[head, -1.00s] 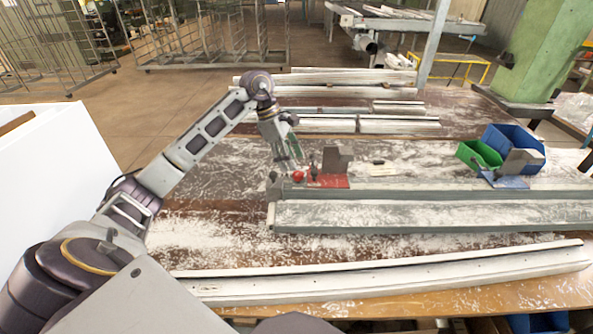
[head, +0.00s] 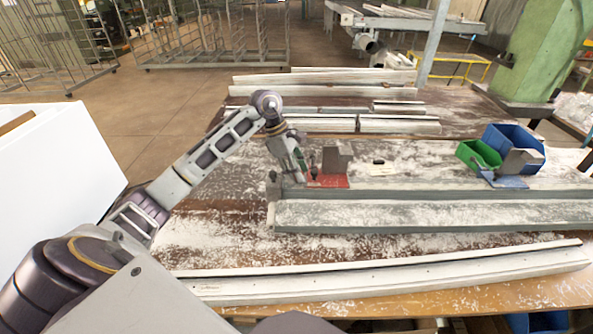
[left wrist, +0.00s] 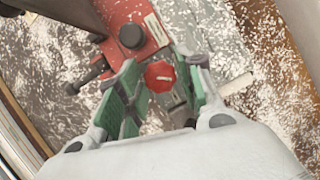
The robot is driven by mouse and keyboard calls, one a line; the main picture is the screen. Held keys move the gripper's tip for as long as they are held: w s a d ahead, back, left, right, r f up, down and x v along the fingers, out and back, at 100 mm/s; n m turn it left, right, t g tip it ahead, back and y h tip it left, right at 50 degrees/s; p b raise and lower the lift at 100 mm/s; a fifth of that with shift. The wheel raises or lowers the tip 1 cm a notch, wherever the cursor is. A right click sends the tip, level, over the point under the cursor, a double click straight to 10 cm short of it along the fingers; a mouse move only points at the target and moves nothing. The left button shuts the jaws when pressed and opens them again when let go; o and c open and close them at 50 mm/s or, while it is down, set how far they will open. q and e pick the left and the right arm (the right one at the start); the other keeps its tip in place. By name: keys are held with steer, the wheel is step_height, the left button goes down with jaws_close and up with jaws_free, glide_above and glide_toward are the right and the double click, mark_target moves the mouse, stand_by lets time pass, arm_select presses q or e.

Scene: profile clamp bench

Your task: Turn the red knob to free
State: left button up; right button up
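The red knob (left wrist: 160,77) shows in the left wrist view, round with a pale line on its face. It sits beside the red clamp base (left wrist: 124,30), which also shows in the head view (head: 328,181). My left gripper (left wrist: 157,82) is open, its green-padded fingers on either side of the knob, with gaps visible. In the head view my left gripper (head: 298,178) points down at the left end of the clamp and hides the knob. Whether the fingers are down at the knob's height is hard to tell. My right gripper is not in view.
A black knob (left wrist: 131,36) and a dark lever (left wrist: 88,77) are close to the left finger. Green (head: 478,156) and blue (head: 515,143) bins stand at right. Long pale profiles (head: 390,276) lie in front.

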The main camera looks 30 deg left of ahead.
arm_select(q)
steer(key=c, duration=0.5)
